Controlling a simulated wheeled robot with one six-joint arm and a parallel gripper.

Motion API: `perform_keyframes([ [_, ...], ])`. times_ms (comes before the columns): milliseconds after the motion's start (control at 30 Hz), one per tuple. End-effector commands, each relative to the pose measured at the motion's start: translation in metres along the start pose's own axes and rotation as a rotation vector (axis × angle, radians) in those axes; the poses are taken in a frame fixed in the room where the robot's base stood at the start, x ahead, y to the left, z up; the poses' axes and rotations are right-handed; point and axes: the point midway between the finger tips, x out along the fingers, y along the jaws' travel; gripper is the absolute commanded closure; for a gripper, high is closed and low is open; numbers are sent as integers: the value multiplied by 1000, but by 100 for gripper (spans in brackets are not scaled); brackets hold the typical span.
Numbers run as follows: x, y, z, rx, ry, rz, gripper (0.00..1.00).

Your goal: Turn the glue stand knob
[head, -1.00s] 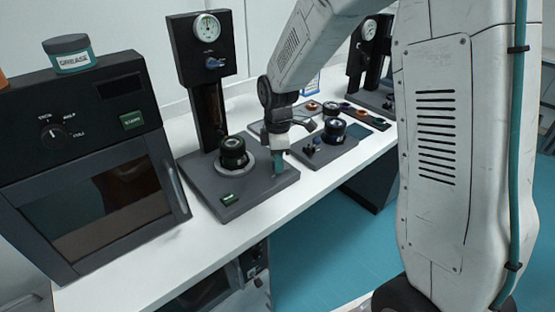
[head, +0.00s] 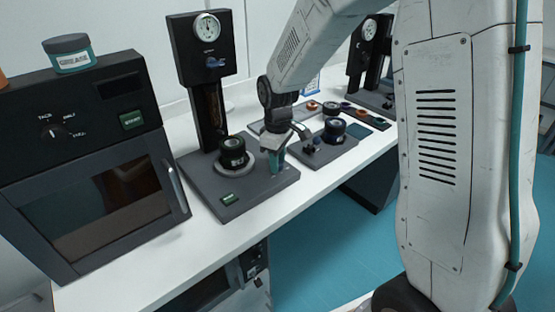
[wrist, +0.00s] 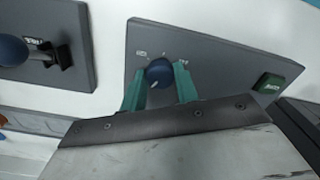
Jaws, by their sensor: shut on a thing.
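The glue stand (head: 207,95) is a black column with a round dial gauge on a dark base plate (head: 250,203), in the head view. The stand's knob (wrist: 159,72) is small, round and dark blue with a white pointer mark, seen on the plate in the wrist view. White printed labels too small to read lie around it. My gripper (wrist: 160,75) has green fingers shut on the knob, one on each side. In the head view my gripper (head: 275,165) reaches down to the right part of the base plate and hides the knob.
A black lens barrel (head: 233,154) stands on the base plate near a green button (head: 229,198). A second plate with a lens (head: 334,131) lies to the right. A black oven (head: 90,190) with a grease jar (head: 69,54) on top stands at left.

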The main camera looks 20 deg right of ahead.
Motion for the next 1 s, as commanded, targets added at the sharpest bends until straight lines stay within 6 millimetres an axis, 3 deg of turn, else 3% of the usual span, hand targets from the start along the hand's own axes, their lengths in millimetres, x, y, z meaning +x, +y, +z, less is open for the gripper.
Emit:
perform_keyframes([
  [1000,-1,0,-1,965,2,1,92],
])
